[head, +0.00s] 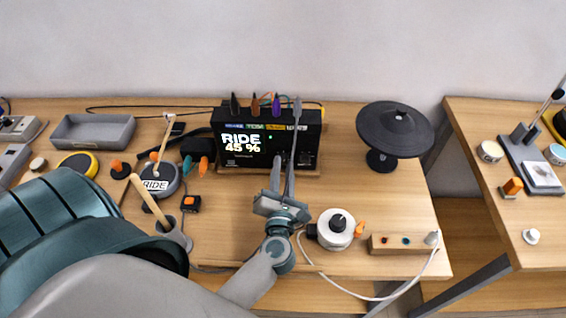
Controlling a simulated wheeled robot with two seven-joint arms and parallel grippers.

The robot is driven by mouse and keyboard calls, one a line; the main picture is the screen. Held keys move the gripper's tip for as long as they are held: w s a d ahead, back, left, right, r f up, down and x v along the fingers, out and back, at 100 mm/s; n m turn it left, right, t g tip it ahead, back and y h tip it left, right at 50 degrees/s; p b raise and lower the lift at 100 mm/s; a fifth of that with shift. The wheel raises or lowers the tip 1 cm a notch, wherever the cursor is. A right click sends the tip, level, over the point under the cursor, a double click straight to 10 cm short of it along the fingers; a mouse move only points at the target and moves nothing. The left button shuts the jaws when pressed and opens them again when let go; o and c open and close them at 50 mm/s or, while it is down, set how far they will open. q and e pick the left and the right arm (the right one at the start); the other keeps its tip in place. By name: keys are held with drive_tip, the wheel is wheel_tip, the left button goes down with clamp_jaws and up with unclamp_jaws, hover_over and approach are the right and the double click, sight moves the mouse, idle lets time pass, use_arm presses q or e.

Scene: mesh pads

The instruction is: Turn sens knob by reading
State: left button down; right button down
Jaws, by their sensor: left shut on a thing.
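The black drum module (225,165) stands at the back middle of the table. Its screen (243,143) reads "RIDE" and "45 %" in pale letters. A row of coloured labels runs above the reading. My left gripper (279,161) reaches up from the front to the right part of the module's face. It is shut on what seems to be the sens knob, which its fingers hide. My right gripper is not in view.
Several plugs stand along the module's top. A black cymbal pad (396,129) is at right, a grey tray (92,131) at left. A round pad (160,186) marked "RIDE", a white round device (337,230) and a wooden block (404,244) lie nearer. A white cable loops at front right.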

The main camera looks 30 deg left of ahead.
use_arm(q)
drive_tip(key=m+p, duration=0.7)
drive_tip(key=shift+r, duration=0.2)
drive_tip(key=m+p, duration=0.3)
drive_tip(key=m, duration=0.1)
drive_tip(key=shift+f, duration=0.1)
drive_tip(key=shift+f+m+p, duration=0.15)
drive_tip(key=shift+m+p, duration=0.8)
drive_tip(key=shift+m, duration=0.65)
drive_tip(key=c, duration=1.5)
unclamp_jaws()
drive_tip(key=shift+w+f, duration=0.1)
drive_tip(key=shift+c, duration=0.2)
drive_tip(key=shift+v, duration=3.75)
